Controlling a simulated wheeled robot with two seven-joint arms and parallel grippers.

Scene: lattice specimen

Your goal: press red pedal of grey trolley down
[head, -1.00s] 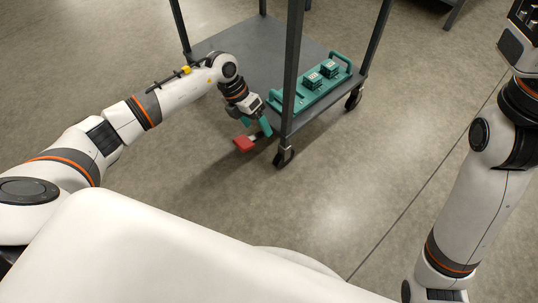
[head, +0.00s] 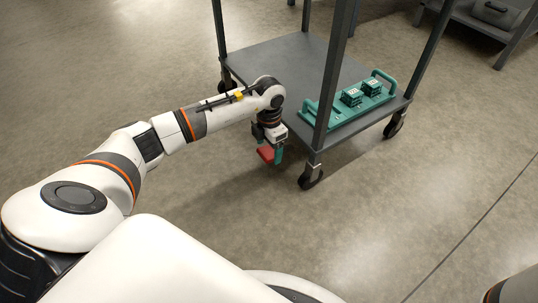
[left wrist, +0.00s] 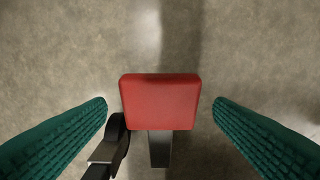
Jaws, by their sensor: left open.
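The grey trolley (head: 272,57) stands ahead, with a low shelf, dark posts and castors. Its red pedal (head: 265,154) sticks out low at the near side, partly hidden by my gripper in the head view. In the left wrist view the red pedal (left wrist: 160,101) is in the middle, on a dark metal arm. My left gripper (head: 269,152) points down over the pedal. Its teal fingers are open, one on each side of the pedal, with gaps between. Whether anything touches the pedal cannot be told. My right gripper is out of view.
A teal tray (head: 347,117) with handles and two small teal blocks lies on the trolley's shelf. A castor (head: 311,178) stands right of the pedal. Another dark shelf unit (head: 485,25) is at the far right. The floor in front is clear.

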